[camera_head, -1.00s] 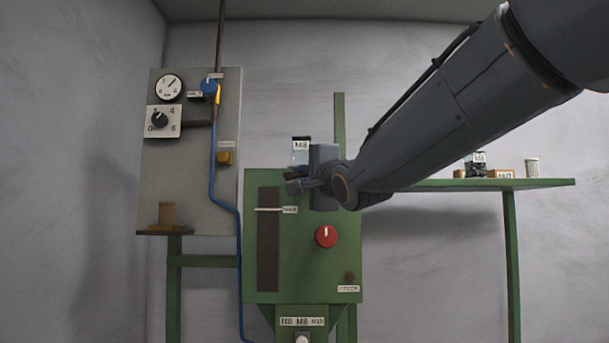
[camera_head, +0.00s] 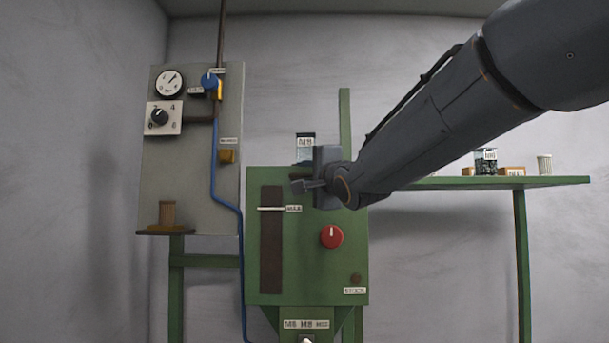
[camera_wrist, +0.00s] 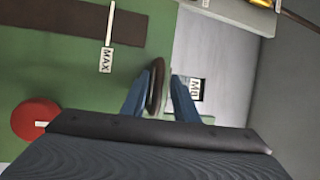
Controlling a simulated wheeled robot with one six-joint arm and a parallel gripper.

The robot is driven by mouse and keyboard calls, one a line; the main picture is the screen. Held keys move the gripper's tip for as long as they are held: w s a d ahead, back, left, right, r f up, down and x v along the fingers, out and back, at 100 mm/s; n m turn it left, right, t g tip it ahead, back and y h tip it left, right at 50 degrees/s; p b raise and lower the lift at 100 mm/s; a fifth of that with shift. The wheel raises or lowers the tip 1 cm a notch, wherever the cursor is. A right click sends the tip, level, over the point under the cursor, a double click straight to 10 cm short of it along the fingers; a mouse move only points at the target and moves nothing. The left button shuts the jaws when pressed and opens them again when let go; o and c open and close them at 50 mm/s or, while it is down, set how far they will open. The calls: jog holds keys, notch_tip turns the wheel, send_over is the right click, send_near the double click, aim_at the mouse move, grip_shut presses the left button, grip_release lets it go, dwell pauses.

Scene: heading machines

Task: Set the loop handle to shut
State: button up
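On the grey panel, a blue round handle (camera_head: 210,81) with a pale mark sits beside a yellow piece (camera_head: 218,91) on the pipe. Two small labels flank it, too small to read surely. My gripper (camera_head: 300,186) is right of and below it, clear of it, in front of the green machine's top. In the wrist view my gripper's two fingers (camera_wrist: 159,97) stand apart. A brown oval piece (camera_wrist: 156,82) shows between them, seen nearly edge-on. I cannot tell whether it is within their reach or behind them.
The green machine (camera_head: 309,277) carries a red knob (camera_head: 332,236) and a dark slot (camera_head: 271,260) with a white pointer by a MAX label (camera_wrist: 106,60). A clear bin (camera_head: 305,146) stands behind my gripper. A dial (camera_head: 160,116) and gauge (camera_head: 169,83) are on the panel. A green shelf (camera_head: 550,182) is right.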

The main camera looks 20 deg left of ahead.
jog(key=shift+w+f, duration=0.25)
jog(key=shift+s+r, duration=0.1)
jog(key=b+v, duration=0.3)
jog(key=v, duration=0.4)
jog(key=shift+s+d, duration=0.25)
jog(key=shift+s, duration=0.05)
